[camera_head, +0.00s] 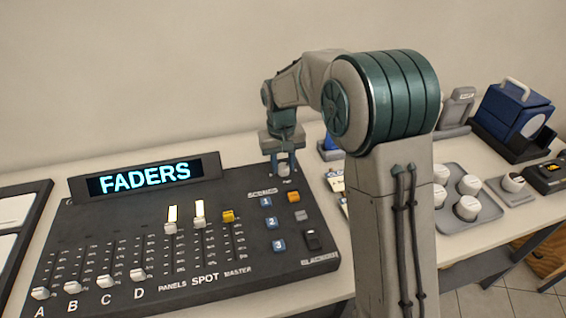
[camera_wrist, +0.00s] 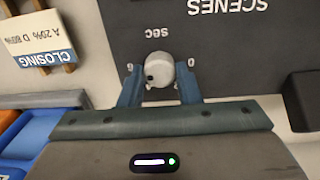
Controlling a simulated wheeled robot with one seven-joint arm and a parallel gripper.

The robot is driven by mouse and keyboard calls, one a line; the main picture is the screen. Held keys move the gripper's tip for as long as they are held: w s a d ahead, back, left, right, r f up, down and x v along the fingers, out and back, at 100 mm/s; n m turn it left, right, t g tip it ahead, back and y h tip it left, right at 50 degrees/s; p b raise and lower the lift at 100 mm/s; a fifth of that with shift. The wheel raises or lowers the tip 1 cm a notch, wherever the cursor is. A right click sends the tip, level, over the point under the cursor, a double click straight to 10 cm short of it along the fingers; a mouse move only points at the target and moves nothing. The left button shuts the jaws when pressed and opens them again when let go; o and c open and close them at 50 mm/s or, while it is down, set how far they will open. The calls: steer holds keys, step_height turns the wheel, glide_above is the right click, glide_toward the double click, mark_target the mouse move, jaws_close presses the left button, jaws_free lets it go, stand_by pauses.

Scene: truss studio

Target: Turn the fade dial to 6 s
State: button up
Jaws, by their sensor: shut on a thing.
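The fade dial (camera_wrist: 158,70) is a small pale round knob on the dark console panel, with the letters SEC beside it upside down in the wrist view. My gripper (camera_wrist: 159,82) is shut on the dial, one blue finger on each side of it. A dark spot shows on the dial's edge; most scale numbers around it are hidden or too small to read. In the head view the dial (camera_head: 284,169) sits at the console's back right, under my gripper (camera_head: 284,162). The console (camera_head: 130,228) has a screen (camera_head: 145,178) reading FADERS.
Numbered blue scene buttons (camera_head: 272,222) and a black switch (camera_head: 312,240) lie in front of the dial. A CLOSING cue card (camera_wrist: 45,50) stands beside the console. A tray with white round items (camera_head: 468,207) and a blue lamp (camera_head: 512,115) are on the right.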

mark_target(282, 165)
steer(key=shift+m, duration=0.6)
steer(key=shift+r+m, duration=0.1)
steer(key=shift+m, duration=0.2)
steer(key=o, duration=1)
step_height(282, 165, up, 14)
steer(key=shift+a+f, duration=0.1)
steer(key=shift+a, duration=0.05)
